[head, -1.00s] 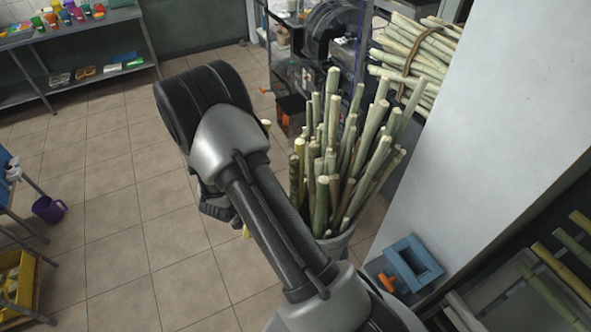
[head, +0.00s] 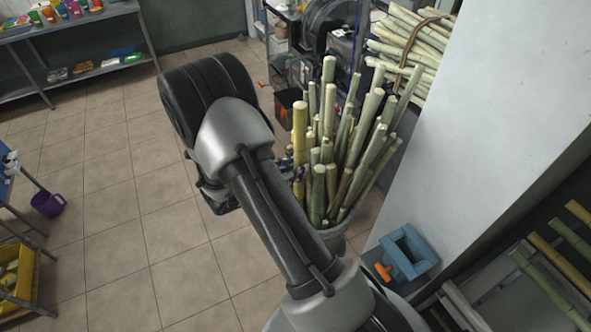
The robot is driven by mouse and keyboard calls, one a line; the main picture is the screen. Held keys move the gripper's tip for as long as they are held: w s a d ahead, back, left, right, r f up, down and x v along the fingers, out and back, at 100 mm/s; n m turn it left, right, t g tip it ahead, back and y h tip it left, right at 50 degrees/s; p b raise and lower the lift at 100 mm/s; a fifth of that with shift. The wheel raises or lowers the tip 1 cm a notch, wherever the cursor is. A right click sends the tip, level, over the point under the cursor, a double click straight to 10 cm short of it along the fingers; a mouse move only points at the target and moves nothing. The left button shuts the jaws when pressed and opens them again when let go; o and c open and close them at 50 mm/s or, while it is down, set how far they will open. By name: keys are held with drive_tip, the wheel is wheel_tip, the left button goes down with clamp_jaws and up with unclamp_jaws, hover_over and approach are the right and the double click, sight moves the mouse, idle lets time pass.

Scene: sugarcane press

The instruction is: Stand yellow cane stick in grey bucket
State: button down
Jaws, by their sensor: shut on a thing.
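The yellow cane stick (head: 300,130) stands close to upright at the left side of the cane bundle in the head view. My gripper (head: 287,172), partly hidden behind my arm, is shut on this stick from the left. The grey bucket (head: 338,243) stands on the floor right of my arm and is packed with several pale green canes (head: 350,150). The stick's lower end is hidden by my arm and the bucket's near side, so I cannot tell whether it rests on the bucket's bottom.
A blue box-like thing (head: 410,254) with an orange part lies right of the bucket, by a white wall (head: 480,130). A cane pile (head: 410,45) and machinery (head: 325,30) are behind. The tiled floor at left is clear.

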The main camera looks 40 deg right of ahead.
wheel_tip(320, 180, down, 15)
drive_tip(key=b, duration=1)
drive_tip(key=shift+r, duration=0.15)
idle(0.5)
idle(0.5)
drive_tip(key=c, duration=1.2)
unclamp_jaws()
drive_tip(key=shift+o, duration=0.2)
drive_tip(key=o, duration=0.5)
drive_tip(key=shift+o, duration=0.2)
drive_tip(key=p+v, duration=0.3)
drive_tip(key=v, duration=0.4)
